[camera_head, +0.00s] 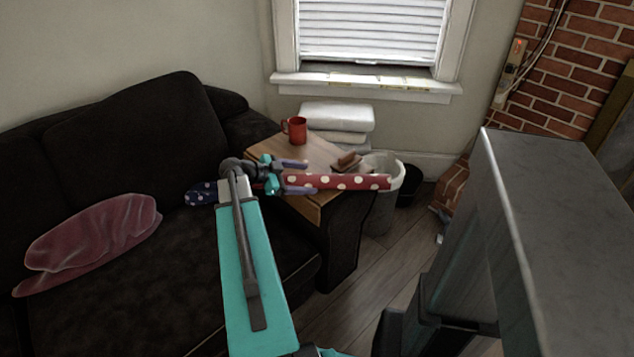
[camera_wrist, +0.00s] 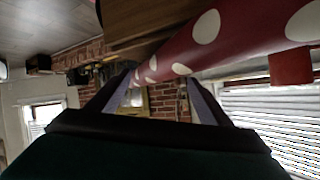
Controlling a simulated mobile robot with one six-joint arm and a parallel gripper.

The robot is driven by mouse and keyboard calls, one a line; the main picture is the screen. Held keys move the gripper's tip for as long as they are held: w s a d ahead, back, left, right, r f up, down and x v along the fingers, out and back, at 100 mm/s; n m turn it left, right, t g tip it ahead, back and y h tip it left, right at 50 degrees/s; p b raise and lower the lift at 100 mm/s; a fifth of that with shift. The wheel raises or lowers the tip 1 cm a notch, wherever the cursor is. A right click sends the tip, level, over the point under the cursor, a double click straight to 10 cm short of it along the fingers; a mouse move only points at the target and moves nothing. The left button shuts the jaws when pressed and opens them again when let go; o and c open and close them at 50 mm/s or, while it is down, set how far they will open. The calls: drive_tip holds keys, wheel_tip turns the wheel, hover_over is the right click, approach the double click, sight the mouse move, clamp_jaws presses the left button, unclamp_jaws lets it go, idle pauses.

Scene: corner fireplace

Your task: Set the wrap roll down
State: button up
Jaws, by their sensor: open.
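The wrap roll (camera_head: 345,181), red with white dots, lies across the front part of the wooden tabletop (camera_head: 312,206) in the head view, its right end reaching past the tabletop's edge. My gripper (camera_head: 297,176) is open at the roll's left part, its fingers close around or beside it. I cannot tell whether they touch it. In the wrist view the roll (camera_wrist: 205,42) crosses just beyond my open fingers (camera_wrist: 158,86). My arm hides the roll's left end. A dark blue dotted piece (camera_head: 200,193) shows left of my wrist; I cannot tell whether it belongs to the roll.
A red mug (camera_head: 295,130) stands at the back of the tabletop, and a small brown object (camera_head: 347,162) lies near its right side. A white-rimmed bin (camera_head: 382,205) stands to the right. The dark sofa (camera_head: 130,290) with a reddish cushion (camera_head: 90,240) fills the left.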

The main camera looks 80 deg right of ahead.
sight(311, 179)
drive_tip(key=shift+x, duration=1.85)
drive_tip(key=c, duration=1.5)
